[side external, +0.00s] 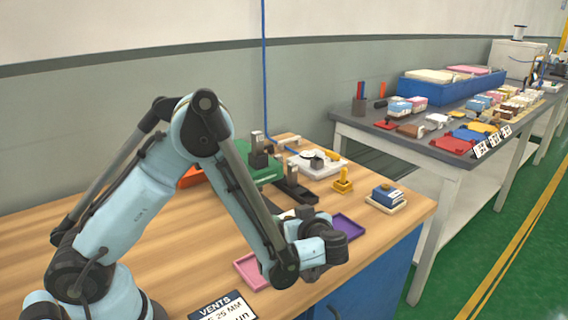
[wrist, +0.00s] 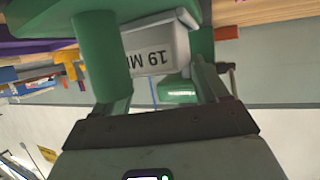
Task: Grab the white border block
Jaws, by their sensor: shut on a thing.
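In the wrist view my gripper (wrist: 152,55) has a green finger on each side of a pale grey-white block (wrist: 160,48). It is shut on this block, whose face carries upside-down dark lettering that reads about "19 M". The left finger covers part of the block. In the side view my gripper (side external: 325,246) is low over the front right of the wooden bench, beside the purple tray (side external: 350,227). Its fingers and the held block are hidden there. I cannot tell whether the block touches the bench.
A pink tray (side external: 247,266) lies left of my gripper. A blue block on a pale base (side external: 386,197), a yellow stamp-like piece (side external: 342,181) and a white plate with a round part (side external: 317,163) stand behind. A green fixture (side external: 262,168) stands at the back. A grey table (side external: 440,155) stands apart on the right.

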